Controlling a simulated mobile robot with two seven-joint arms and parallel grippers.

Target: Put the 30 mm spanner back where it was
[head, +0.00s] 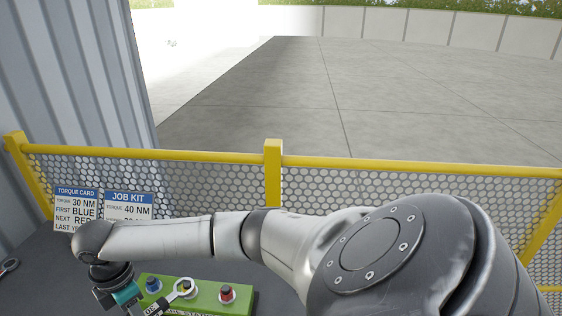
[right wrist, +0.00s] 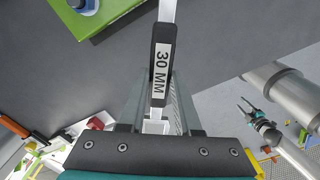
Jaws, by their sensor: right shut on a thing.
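The 30 mm spanner (right wrist: 160,62) has a dark handle with a white "30 MM" label. My right gripper (right wrist: 158,105) is shut on its handle, and the spanner points away from the wrist. My right gripper (head: 128,298) is partly cut off by the bottom edge there. My left gripper (right wrist: 247,108) shows small at the right of the wrist view, its fingers apart and empty.
A yellow-railed mesh fence (head: 272,165) runs behind the bench. A ring-ended tool (head: 9,265) lies far left.

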